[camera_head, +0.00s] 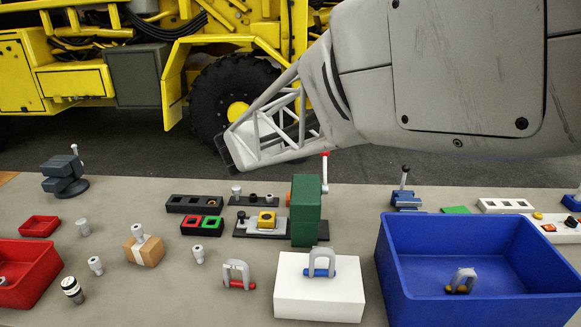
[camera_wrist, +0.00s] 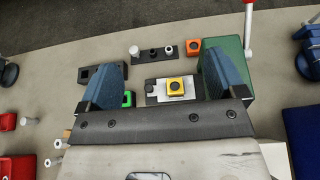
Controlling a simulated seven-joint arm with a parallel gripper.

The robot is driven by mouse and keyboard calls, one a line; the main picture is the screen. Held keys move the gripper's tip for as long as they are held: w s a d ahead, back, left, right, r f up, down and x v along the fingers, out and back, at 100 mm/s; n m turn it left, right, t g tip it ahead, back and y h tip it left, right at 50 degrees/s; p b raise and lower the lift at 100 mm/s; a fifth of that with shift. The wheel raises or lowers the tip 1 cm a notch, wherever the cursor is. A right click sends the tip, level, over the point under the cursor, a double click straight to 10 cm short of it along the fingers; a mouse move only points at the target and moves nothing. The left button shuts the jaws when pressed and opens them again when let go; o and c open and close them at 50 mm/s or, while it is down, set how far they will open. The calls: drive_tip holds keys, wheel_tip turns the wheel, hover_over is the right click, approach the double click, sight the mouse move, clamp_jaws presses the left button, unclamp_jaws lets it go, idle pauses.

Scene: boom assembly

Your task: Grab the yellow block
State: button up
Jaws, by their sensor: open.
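The yellow block (camera_head: 267,220) is a small cube with a dark round mark on top. It sits on a silver plate (camera_head: 256,229) on a black board, just left of a tall green block (camera_head: 306,209). In the wrist view the yellow block (camera_wrist: 174,86) appears between the two blue fingers of my gripper (camera_wrist: 164,66). The fingers are wide apart, with nothing held between them. The right finger overlaps the green block (camera_wrist: 233,68) in the picture. I cannot tell the gripper's height above the block.
The green block has a lever with a red tip (camera_head: 325,170). An orange block (camera_wrist: 193,46) and a black board with pegs (camera_wrist: 150,53) lie behind. A white box (camera_head: 318,292) and blue bin (camera_head: 480,300) stand in front; red bins are at left.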

approach(268, 214)
drive_tip(key=shift+s+a+r, duration=0.15)
drive_tip(key=shift+a, duration=0.05)
drive_tip(key=shift+x, duration=1.3)
drive_tip(key=shift+x, duration=2.6)
drive_tip(key=shift+s+d, duration=0.1)
drive_tip(key=c, duration=1.2)
